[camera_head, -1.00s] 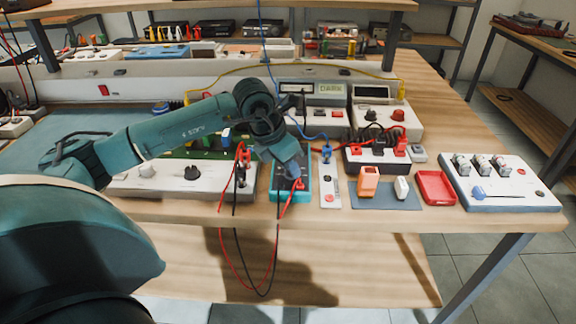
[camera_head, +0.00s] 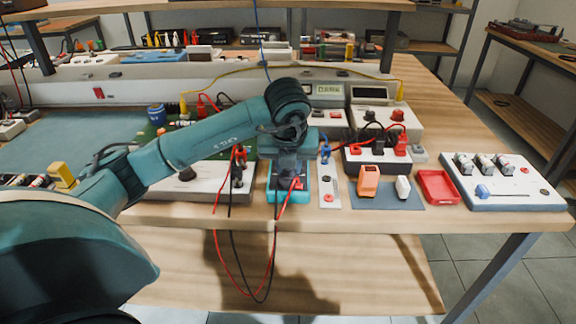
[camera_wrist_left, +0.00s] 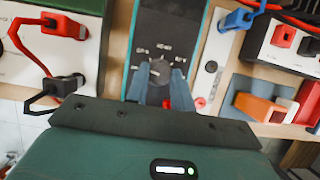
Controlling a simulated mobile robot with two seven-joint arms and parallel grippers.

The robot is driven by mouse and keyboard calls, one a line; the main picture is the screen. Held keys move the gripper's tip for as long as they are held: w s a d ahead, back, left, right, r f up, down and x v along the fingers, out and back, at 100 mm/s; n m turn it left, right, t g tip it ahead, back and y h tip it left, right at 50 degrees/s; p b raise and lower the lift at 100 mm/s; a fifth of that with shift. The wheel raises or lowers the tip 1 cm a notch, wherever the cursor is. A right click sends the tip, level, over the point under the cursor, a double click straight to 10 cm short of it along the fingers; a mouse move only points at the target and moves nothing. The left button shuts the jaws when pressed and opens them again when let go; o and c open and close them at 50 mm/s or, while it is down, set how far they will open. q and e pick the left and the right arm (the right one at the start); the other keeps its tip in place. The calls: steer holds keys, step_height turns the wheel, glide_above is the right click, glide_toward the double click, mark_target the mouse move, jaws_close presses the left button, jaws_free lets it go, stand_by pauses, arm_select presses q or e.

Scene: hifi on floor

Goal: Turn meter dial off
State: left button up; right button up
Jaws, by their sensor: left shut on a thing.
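The meter has a teal case (camera_head: 304,188) and lies at the front of the bench in the head view. In the left wrist view its dark face (camera_wrist_left: 168,28) shows printed marks around a round dial (camera_wrist_left: 160,67). My left gripper (camera_wrist_left: 161,76) points down over the meter, with one finger on each side of the dial, and is shut on it. In the head view my left gripper (camera_head: 287,172) hides the dial and much of the meter's face. My right gripper is not in view.
Red and black leads (camera_head: 237,275) hang over the front edge close to the meter. A white panel with a red button (camera_head: 328,198) lies just right of it. A red tray (camera_head: 438,187) and a board with several cylinders (camera_head: 505,190) are farther right.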

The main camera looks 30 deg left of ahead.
arm_select(q)
steer(key=shift+d+n+g+y, duration=0.1)
steer(key=shift+n+g+y, duration=0.25)
steer(key=shift+n, duration=0.75)
steer(key=o, duration=1)
steer(key=p+v, duration=0.4)
steer(key=v, duration=0.9)
